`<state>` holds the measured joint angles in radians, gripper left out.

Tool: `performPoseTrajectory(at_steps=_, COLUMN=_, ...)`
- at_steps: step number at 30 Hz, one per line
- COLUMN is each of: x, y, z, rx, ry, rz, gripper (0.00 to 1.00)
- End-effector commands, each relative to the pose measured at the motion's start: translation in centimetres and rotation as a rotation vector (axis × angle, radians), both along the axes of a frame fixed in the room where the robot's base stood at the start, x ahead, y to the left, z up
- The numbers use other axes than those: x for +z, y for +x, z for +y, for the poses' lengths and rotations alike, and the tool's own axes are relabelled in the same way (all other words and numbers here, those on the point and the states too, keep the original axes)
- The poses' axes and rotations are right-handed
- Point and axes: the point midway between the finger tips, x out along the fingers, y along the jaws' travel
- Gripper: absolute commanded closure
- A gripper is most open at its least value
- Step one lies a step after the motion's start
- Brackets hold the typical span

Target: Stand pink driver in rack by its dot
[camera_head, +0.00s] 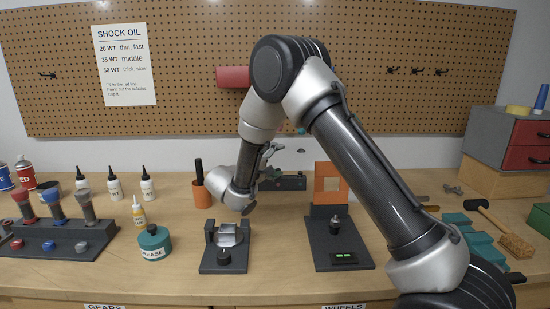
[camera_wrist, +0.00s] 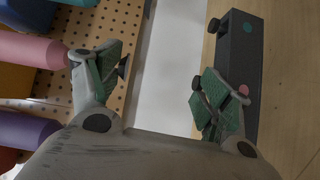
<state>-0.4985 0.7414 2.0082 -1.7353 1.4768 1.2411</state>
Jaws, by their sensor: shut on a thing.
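The dark rack (camera_wrist: 233,58) stands on the bench at the right of the wrist view, with a teal dot (camera_wrist: 247,28) and a pink dot (camera_wrist: 244,90) on its face. It shows partly behind my gripper in the head view (camera_head: 291,184). My gripper (camera_wrist: 157,82) is in front of the rack, one finger overlapping it near the pink dot. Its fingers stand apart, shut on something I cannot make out. A pink cylinder (camera_wrist: 28,48) lies beyond the other finger at the left edge; I cannot tell whether it is the pink driver.
A purple cylinder (camera_wrist: 28,130) is near the pink one. An orange cup (camera_head: 201,196) with a black handle stands left of my gripper. A black cradle (camera_head: 225,258) and an orange-framed stand (camera_head: 330,185) are in front. My arm hides part of the pegboard (camera_head: 190,50).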

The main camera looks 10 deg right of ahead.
Motion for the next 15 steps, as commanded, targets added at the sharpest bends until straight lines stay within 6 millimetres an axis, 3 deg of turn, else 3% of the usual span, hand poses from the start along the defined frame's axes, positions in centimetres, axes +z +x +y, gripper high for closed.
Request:
performPoseTrajectory(at_steps=8, x=-0.06, y=0.00, z=0.00, rx=0.000, ry=0.000, rz=0.000, gripper=0.47)
performPoseTrajectory(at_steps=9, x=-0.06, y=0.00, z=0.00, rx=0.000, ry=0.000, rz=0.000, gripper=0.17)
performPoseTrajectory(at_steps=12, x=-0.05, y=0.01, z=0.01, rx=0.000, ry=0.000, rz=0.000, gripper=0.00)
performPoseTrajectory(at_steps=15, x=-0.05, y=0.01, z=0.01, rx=0.000, ry=0.000, rz=0.000, gripper=0.00)
